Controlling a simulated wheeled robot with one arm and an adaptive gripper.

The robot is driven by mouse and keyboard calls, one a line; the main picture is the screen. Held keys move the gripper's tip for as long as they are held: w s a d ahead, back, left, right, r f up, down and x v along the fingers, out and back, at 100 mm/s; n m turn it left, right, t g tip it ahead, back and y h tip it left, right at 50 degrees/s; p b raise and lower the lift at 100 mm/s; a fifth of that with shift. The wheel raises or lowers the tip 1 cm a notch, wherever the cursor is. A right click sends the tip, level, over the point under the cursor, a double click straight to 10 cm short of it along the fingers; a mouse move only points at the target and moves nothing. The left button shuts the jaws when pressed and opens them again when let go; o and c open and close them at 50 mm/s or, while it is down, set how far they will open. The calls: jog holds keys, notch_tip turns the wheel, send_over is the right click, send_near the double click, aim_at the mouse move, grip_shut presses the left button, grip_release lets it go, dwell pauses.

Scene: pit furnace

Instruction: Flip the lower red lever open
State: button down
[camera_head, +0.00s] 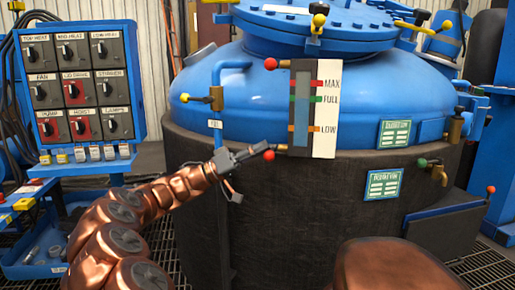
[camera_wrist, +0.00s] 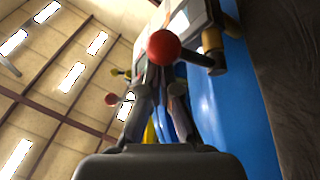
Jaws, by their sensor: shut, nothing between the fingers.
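The lower red lever (camera_head: 268,156) has a round red knob and sits at the bottom left of the level gauge (camera_head: 302,110), beside the LOW mark. In the wrist view the knob (camera_wrist: 163,47) is large, just beyond the fingertips, with a dark stem running right to a brass fitting (camera_wrist: 213,42). My gripper (camera_head: 264,147) reaches in from the left with its tips just above the knob. The fingers (camera_wrist: 161,76) are shut and empty. I cannot tell whether they touch the knob or stem. The upper red lever (camera_head: 271,64) is at the gauge's top left.
The blue furnace vessel (camera_head: 228,120) stands behind the gauge, above a dark cylindrical wall (camera_head: 310,220). A yellow-knobbed valve (camera_head: 200,98) sticks out left of the gauge. A switch panel (camera_head: 128,28) stands at the left. A green-knobbed valve (camera_head: 423,163) is at the right.

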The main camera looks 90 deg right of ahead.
jog(key=shift+f, duration=0.25)
dwell(0.4)
